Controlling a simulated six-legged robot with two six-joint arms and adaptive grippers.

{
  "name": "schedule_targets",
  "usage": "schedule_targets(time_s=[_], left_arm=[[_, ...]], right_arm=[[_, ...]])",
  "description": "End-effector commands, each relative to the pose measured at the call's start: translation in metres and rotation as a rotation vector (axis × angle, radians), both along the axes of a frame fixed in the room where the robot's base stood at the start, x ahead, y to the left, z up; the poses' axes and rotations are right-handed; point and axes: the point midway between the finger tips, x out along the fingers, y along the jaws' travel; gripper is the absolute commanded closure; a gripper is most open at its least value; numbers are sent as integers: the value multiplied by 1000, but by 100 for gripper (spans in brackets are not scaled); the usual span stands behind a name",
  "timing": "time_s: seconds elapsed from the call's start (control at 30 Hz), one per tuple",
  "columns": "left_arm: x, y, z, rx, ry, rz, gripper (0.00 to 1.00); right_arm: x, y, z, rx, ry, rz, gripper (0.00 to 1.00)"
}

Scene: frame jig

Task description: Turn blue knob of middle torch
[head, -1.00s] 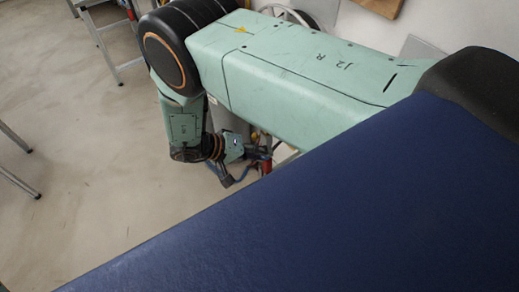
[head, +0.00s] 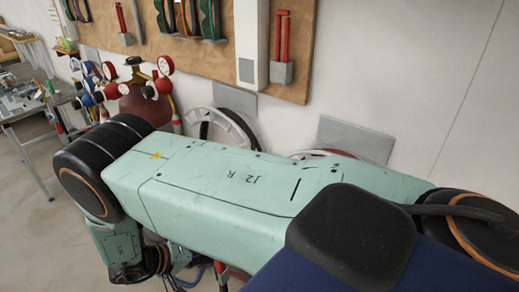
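My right arm crosses the head view from the lower right to the left and bends down at its elbow. Its wrist shows at the bottom edge. My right gripper (head: 183,272) is only partly visible there, beside blue hose-like parts and a red part (head: 221,272). The arm and the picture edge hide most of it, so I cannot tell whether its fingers are open or shut. I cannot make out the middle torch or its blue knob. My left gripper is not in view.
Gas regulators with red-rimmed gauges (head: 157,87) stand at the left on a dark red cylinder (head: 146,108). A wooden board (head: 222,62) with hoses and red rods (head: 281,38) hangs on the wall. Hose reels (head: 222,126) sit below it. A cluttered workbench (head: 27,104) stands far left.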

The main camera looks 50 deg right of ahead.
Motion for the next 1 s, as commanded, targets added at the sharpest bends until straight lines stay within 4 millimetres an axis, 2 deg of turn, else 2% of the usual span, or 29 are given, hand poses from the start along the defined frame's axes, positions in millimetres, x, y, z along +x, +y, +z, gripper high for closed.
schedule_targets(time_s=[0.2,0.37,1.0], left_arm=[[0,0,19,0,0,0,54],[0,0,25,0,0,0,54],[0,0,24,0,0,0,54]], right_arm=[[-1,-3,8,91,-79,0,54],[-3,-3,8,173,-147,0,54],[-6,-7,7,408,-352,-1,54]])
